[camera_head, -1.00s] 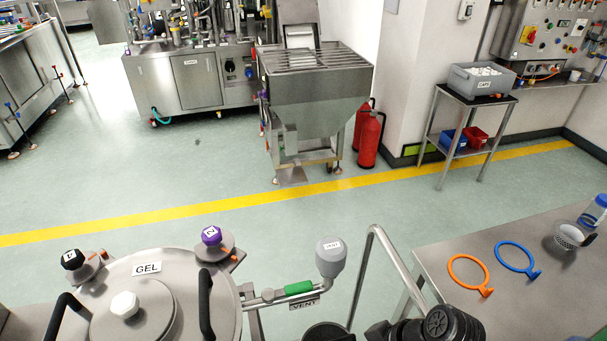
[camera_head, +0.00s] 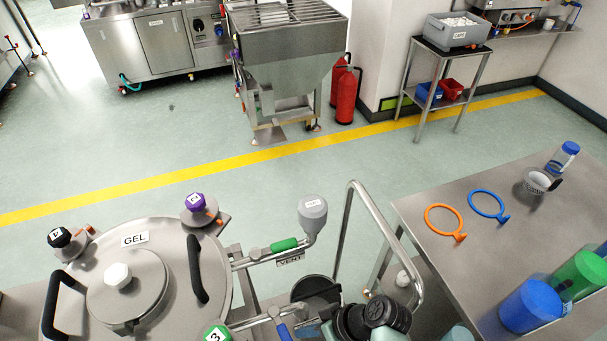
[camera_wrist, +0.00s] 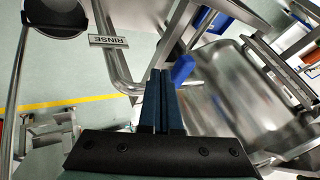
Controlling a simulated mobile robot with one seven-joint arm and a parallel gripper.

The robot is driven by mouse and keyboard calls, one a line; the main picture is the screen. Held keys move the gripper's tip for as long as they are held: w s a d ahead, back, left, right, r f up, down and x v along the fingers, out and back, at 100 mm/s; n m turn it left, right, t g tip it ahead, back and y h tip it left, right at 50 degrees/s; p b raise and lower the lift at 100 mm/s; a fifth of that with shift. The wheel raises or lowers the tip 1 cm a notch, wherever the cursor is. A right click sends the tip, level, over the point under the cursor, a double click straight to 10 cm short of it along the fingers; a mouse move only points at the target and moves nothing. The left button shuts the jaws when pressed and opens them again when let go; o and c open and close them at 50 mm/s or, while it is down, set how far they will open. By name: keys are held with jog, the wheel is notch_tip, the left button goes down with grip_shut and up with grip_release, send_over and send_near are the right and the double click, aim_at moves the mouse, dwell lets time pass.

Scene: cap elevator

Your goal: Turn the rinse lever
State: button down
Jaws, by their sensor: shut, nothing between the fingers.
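The rinse lever is a blue handle (camera_wrist: 182,69) on a steel pipe, near a RINSE label (camera_wrist: 108,41) in the wrist view. It also shows in the head view (camera_head: 284,332) at the bottom, beside my arm. My gripper (camera_wrist: 158,76) is shut with nothing between its fingers. Its tips are close to the left side of the blue handle in the wrist view; I cannot tell whether they touch it.
A GEL vessel (camera_head: 170,235) with black handles is at lower left. A green VENT lever (camera_head: 284,245) sits on a pipe above the rinse lever. A bent steel rail (camera_head: 345,235) rises beside my arm. A steel table (camera_head: 425,265) with rings stands at right.

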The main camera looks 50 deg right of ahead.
jog(key=shift+w+a, duration=0.15)
jog(key=shift+a, duration=0.2)
